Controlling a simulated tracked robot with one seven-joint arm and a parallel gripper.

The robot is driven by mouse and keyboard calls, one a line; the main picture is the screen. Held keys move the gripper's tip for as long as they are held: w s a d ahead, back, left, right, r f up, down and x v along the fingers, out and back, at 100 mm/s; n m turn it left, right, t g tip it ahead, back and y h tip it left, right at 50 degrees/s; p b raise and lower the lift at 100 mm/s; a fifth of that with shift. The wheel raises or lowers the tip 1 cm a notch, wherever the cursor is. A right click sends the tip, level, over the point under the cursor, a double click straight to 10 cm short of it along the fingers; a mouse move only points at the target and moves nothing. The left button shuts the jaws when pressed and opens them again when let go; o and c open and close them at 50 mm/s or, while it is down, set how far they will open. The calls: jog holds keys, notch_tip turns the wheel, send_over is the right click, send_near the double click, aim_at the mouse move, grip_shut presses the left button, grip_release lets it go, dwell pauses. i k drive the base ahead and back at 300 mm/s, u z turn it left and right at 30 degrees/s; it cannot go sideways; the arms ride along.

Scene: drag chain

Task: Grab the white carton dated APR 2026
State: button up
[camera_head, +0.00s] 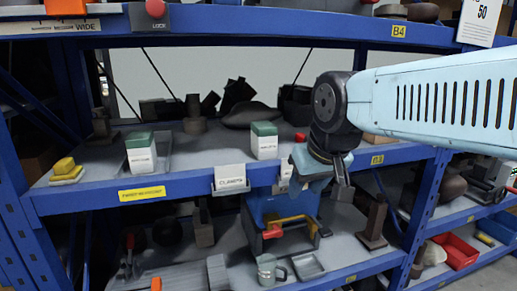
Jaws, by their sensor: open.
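Two white cartons with green tops stand upright on the middle shelf (205,165). The left carton (141,158) is near the shelf's left part, in or at the front of a grey tray. The right carton (264,146) stands further right, close to the left of my gripper. Print on both is too small to read, so I cannot tell which bears APR 2026. My gripper (322,176) is open and points down at the shelf's front edge, apart from both cartons. A small white piece shows just left of the gripper, partly hidden by it.
Yellow blocks (66,170) sit at the shelf's left end. A white CLAMPS sign (230,179) hangs at the front edge. Dark objects (240,100) crowd the back. A blue-and-red device (285,215) and a mug (268,270) are below. Shelf between the cartons is mostly clear.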

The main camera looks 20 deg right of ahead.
aim_at(140, 145)
jog(key=z, duration=1.2)
jog(key=k, duration=0.85)
jog(key=u, duration=0.65)
jog(key=i, duration=0.5)
jog(key=u, duration=0.15)
